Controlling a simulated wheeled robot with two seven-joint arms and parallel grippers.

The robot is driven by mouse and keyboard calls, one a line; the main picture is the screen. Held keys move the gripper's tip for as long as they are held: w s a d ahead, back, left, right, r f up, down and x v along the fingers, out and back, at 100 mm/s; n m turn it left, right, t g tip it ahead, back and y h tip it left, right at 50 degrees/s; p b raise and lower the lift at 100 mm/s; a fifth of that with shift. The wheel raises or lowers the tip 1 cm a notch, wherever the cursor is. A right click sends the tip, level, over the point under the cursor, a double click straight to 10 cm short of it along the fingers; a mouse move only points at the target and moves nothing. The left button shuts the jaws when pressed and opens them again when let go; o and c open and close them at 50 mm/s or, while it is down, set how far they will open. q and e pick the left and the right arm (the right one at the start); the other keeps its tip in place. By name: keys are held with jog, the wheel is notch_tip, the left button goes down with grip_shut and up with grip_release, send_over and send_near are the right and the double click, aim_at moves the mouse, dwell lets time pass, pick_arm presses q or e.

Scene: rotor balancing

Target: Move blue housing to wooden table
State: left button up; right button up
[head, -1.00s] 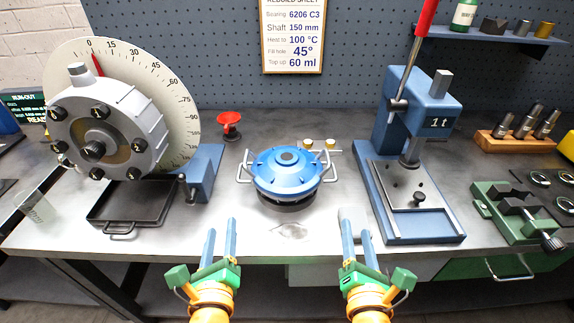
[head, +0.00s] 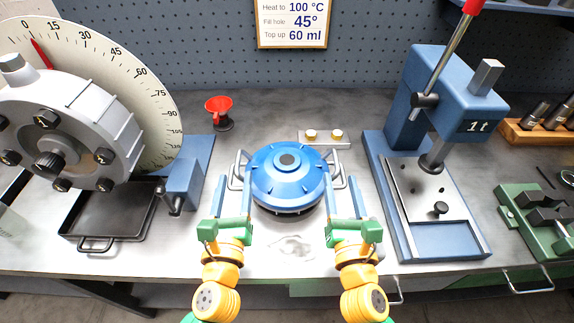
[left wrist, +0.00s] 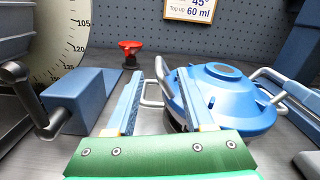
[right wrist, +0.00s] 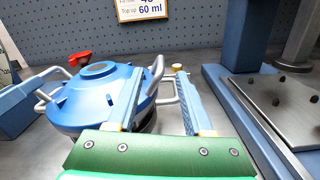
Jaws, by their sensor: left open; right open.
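The blue housing (head: 288,175) is a round blue dome with a dark centre and a metal loop handle on each side. It stands on the grey bench top in the middle of the head view. My left gripper (head: 232,200) is open at its left side, near the left handle (left wrist: 152,88); in the left wrist view the handle reaches close to the right finger. My right gripper (head: 343,202) is open at its right side, with the right handle (right wrist: 158,78) showing between its fingers. I cannot tell whether any finger touches a handle. No wooden table is recognisable in view.
A grey rotor with a dial (head: 150,85) and a black tray (head: 108,212) stand at the left. A red funnel (head: 219,108) and a small plate with brass pieces (head: 325,137) are behind the housing. A blue press (head: 430,180) stands close on the right.

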aim_at(238, 153)
pick_arm(q)
jog(key=w, duration=0.6)
jog(key=shift+w+f, duration=0.15)
jog(key=shift+w, duration=0.05)
pick_arm(e)
jog(key=w, duration=0.6)
jog(key=shift+w+a+f, duration=0.1)
jog(key=shift+w+f, duration=0.05)
jog(key=shift+w, duration=0.05)
pick_arm(q)
jog(key=shift+w, duration=0.5)
pick_arm(e)
jog(key=shift+w, duration=0.5)
pick_arm(q)
jog(key=shift+a, duration=0.1)
grip_shut()
pick_arm(e)
grip_shut()
pick_arm(q)
jog(key=shift+a, duration=0.2)
